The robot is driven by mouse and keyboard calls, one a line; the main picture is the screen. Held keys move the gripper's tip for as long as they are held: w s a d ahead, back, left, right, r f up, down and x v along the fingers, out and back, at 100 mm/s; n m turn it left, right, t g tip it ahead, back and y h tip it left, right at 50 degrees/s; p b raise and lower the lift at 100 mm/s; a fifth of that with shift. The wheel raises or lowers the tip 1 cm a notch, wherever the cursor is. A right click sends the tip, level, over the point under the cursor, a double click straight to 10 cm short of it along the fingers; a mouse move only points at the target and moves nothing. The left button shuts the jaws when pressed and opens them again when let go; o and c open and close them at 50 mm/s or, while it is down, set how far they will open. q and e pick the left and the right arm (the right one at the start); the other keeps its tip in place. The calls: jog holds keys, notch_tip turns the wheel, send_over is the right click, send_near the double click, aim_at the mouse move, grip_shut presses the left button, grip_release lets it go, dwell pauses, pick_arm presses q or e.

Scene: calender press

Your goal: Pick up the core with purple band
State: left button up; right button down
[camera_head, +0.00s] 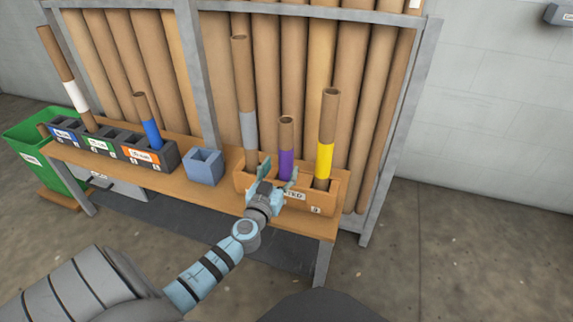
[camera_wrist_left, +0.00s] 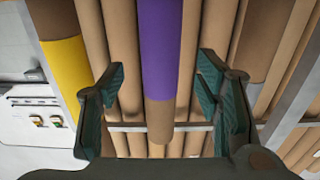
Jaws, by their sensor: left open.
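The core with the purple band (camera_head: 286,164) is a brown tube standing upright in the wooden holder (camera_head: 325,199) on the bench, between two other cores. My left gripper (camera_head: 277,174) is open and empty, just in front of this core, and hides its lower part. In the left wrist view the purple-banded core (camera_wrist_left: 161,48) lies in line with the gap between the open fingers (camera_wrist_left: 160,75), with no visible contact on either side. The right gripper is not in view.
A taller grey-banded core (camera_head: 247,122) stands left of the purple one, and a yellow-banded core (camera_head: 326,150) stands close on its right. An empty blue holder (camera_head: 203,167) is further left. Tall brown tubes (camera_head: 293,70) fill the rack behind.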

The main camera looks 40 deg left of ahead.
aim_at(284, 159)
pick_arm(q)
jog(key=shift+w+a+r+p, duration=0.25)
jog(key=shift+w+r, duration=0.1)
jog(key=shift+w, duration=0.25)
jog(key=shift+w+a+r+p, duration=0.25)
jog(key=shift+w+r, duration=0.1)
jog(key=shift+w, duration=0.25)
jog(key=x, duration=0.3)
jog(key=shift+w+f, duration=0.1)
jog(key=c, duration=1.3)
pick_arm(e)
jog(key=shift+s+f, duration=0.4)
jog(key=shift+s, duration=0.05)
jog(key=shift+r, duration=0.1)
